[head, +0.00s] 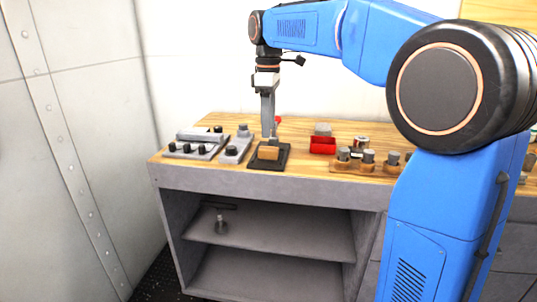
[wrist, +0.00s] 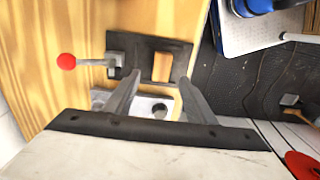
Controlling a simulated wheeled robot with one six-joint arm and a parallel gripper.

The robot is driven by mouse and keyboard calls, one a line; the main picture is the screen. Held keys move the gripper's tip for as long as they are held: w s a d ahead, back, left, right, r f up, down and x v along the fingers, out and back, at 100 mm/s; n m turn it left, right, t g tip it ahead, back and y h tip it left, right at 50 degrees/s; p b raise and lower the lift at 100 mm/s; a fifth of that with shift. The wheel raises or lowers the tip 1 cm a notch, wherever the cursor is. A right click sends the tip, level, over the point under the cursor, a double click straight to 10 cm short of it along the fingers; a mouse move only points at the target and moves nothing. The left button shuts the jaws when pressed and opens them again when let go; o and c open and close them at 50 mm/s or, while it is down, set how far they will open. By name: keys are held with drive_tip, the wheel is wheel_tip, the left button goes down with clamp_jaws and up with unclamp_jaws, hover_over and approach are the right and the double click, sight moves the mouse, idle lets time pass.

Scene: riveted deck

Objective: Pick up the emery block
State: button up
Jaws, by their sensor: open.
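A small tan block (head: 268,153), which looks like the emery block, sits on a dark plate (head: 284,161) near the bench's front edge. In the wrist view the tan block (wrist: 163,67) shows on the dark plate (wrist: 143,45), ahead of the fingertips. My gripper (head: 268,134) points down above the plate, behind and over the block. In the wrist view my gripper (wrist: 160,80) is open with nothing between its fingers. A lever with a red knob (wrist: 67,61) stands at the plate; the knob (head: 277,119) also shows in the head view.
Grey fixtures with black knobs (head: 195,146) and a smaller grey fixture (head: 236,146) stand to the left. A red holder (head: 322,145) with a grey block (head: 323,129) stands to the right, then a wooden rack (head: 350,166) with metal cylinders. Open shelves (head: 280,235) lie below the bench.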

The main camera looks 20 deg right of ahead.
sight(268, 148)
drive_tip(key=shift+s+f, duration=0.2)
drive_tip(key=shift+f, duration=3.15)
drive_tip(key=c, duration=1.2)
